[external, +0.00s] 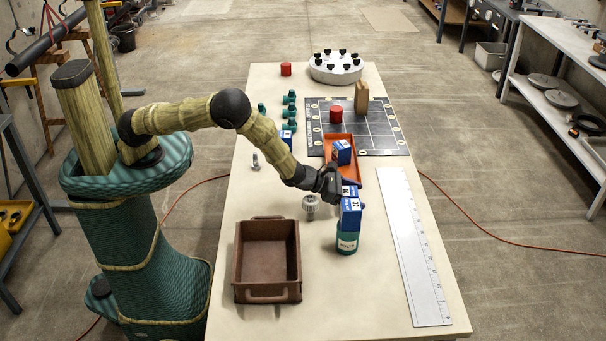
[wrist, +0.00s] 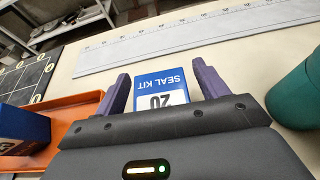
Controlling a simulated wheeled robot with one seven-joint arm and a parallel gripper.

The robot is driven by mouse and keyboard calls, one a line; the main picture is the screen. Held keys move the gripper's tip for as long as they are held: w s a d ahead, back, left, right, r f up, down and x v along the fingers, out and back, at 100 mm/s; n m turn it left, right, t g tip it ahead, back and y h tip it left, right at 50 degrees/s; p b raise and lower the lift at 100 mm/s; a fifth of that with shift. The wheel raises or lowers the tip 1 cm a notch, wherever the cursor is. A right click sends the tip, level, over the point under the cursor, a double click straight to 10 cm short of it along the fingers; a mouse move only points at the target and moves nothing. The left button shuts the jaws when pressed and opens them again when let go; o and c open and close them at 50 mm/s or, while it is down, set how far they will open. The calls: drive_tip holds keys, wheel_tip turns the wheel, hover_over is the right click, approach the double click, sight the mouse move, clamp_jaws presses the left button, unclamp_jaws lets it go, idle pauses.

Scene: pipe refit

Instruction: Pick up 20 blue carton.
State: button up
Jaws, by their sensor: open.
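The blue carton (wrist: 160,85) marked "20" and "SEAL KIT" shows in the wrist view between the two purple fingers of my gripper (wrist: 164,88). The fingers are open on either side of it, and its lower part is hidden by the gripper body. In the external view my gripper (external: 335,185) is low over the table, beside blue cartons (external: 351,215) just behind a green canister (external: 347,241). I cannot tell there whether this is one carton or two, or whether the fingers touch it.
An orange tray (external: 328,178) with another blue carton (external: 342,151) lies behind. The green canister is close at the right in the wrist view (wrist: 298,95). A ruler (external: 413,250) lies at right, a brown bin (external: 266,255) at front left, a knobbed metal part (external: 310,203) left of the gripper.

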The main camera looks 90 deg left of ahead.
idle(0.5)
drive_tip(key=c, duration=1)
drive_tip(key=shift+c, duration=0.2)
wheel_tip(320, 180, up, 10)
drive_tip(key=shift+r+b, duration=0.1)
drive_tip(key=shift+b, duration=0.4)
